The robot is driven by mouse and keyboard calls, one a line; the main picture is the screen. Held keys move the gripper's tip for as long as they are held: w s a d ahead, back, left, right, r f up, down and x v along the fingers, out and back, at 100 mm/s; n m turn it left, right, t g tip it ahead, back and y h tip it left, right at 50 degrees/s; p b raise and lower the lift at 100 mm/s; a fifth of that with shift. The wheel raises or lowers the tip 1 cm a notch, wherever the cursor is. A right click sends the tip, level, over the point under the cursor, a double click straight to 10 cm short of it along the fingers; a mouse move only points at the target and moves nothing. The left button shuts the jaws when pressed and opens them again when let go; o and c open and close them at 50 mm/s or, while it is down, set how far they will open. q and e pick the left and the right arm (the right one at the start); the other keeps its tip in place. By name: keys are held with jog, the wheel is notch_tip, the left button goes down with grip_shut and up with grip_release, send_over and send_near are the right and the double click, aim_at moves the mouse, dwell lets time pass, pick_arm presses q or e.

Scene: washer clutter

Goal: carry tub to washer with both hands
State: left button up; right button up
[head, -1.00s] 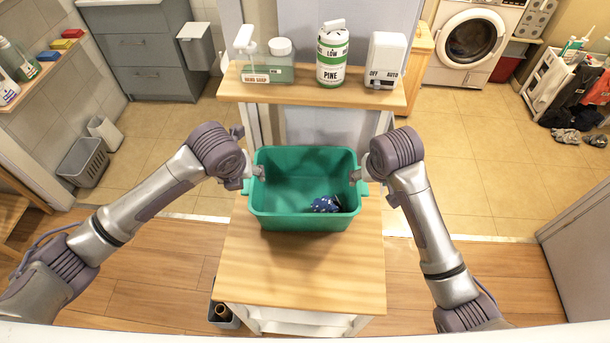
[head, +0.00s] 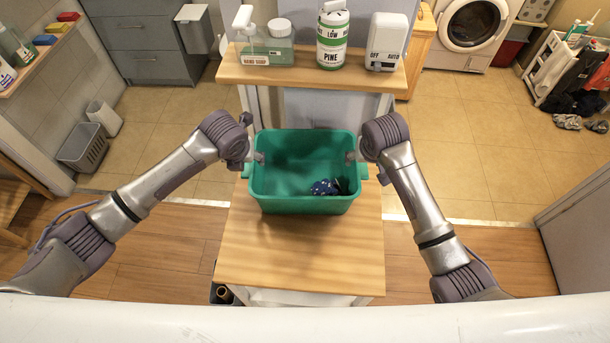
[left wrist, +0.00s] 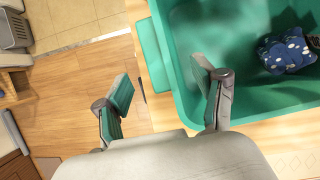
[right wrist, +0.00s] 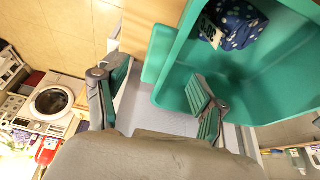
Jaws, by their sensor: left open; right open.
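The green tub (head: 305,204) sits on the wooden table top, with a dark blue spotted cloth (head: 324,187) inside. My left gripper (head: 256,158) is at the tub's left end. In the left wrist view its jaws (left wrist: 162,85) are apart, one finger inside the tub and the other outside the rim. My right gripper (head: 356,157) is at the right end. In the right wrist view its jaws (right wrist: 158,82) are also open, one finger inside the tub, one outside. The white washer (head: 470,28) stands at the far right, its round door closed.
A raised shelf (head: 310,80) behind the tub holds a soap bottle (head: 265,45), a pine canister (head: 332,38) and a switch box (head: 386,42). The table's front part (head: 300,255) is bare. Tiled floor (head: 470,140) is open toward the washer. A grey wall panel (head: 580,225) stands right.

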aim_at(249, 165)
pick_arm(q)
jog(key=x, duration=0.6)
jog(key=shift+w+f, duration=0.1)
pick_arm(e)
jog(key=x, duration=0.6)
jog(key=shift+w+f, duration=0.1)
jog(key=shift+f, duration=0.05)
pick_arm(q)
grip_shut()
pick_arm(e)
grip_shut()
